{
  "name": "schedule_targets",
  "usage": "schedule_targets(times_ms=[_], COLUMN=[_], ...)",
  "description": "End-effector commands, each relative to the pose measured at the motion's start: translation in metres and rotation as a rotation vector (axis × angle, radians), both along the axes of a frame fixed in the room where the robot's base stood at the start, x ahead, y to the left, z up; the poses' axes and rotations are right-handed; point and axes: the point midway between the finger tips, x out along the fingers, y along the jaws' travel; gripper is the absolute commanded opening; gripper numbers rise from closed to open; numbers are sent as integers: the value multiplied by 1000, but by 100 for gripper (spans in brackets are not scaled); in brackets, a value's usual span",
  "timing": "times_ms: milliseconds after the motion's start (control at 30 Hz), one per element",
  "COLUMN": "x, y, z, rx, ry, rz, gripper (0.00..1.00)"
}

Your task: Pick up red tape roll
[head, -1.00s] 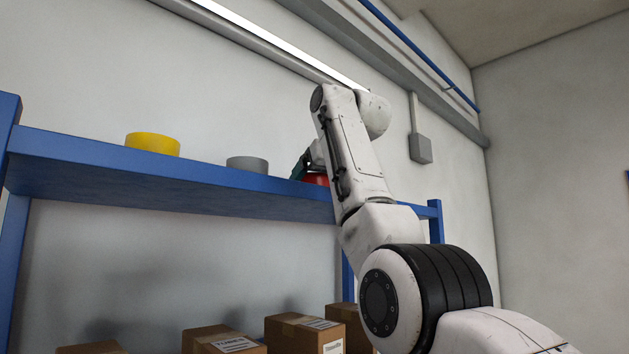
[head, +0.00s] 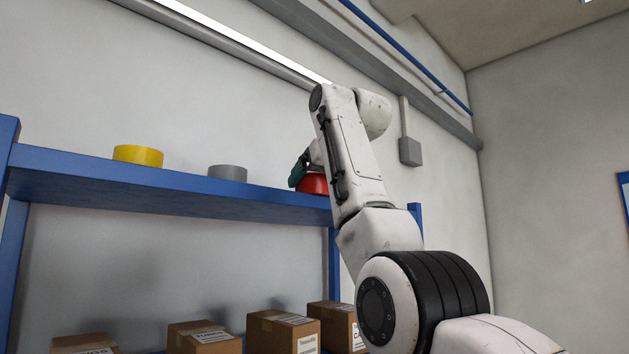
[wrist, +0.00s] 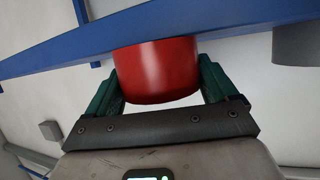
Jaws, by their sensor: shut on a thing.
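The red tape roll (head: 314,184) is at the right end of the blue shelf's top board in the head view, partly hidden behind my arm. It fills the middle of the wrist view (wrist: 157,72). My gripper (wrist: 160,82) is shut on it, with one green finger on each side of the roll. In the head view a green finger of my gripper (head: 299,171) shows at the roll's left side. Whether the roll touches the board or is just above it I cannot tell.
A grey tape roll (head: 228,173) and a yellow tape roll (head: 138,155) stand to the left on the blue shelf (head: 170,190). Several cardboard boxes (head: 284,332) are on the level below. A grey wall box (head: 410,152) is right of my arm.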

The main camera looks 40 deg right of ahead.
Motion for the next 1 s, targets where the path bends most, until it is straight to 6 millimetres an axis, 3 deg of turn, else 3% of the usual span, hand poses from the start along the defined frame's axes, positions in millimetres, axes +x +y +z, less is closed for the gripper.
schedule_targets(times_ms=[133, 167, 267, 633, 1000], x=[0, 0, 0, -8, -68], y=[0, 0, 0, 2, 15], z=[0, 0, 0, 2, 27], rx=[0, 0, 0, -1, -1], ry=[-1, -1, -1, -3, -5], rz=[0, 0, 0, 0, 0], gripper=[53, 89, 98, 100, 100])
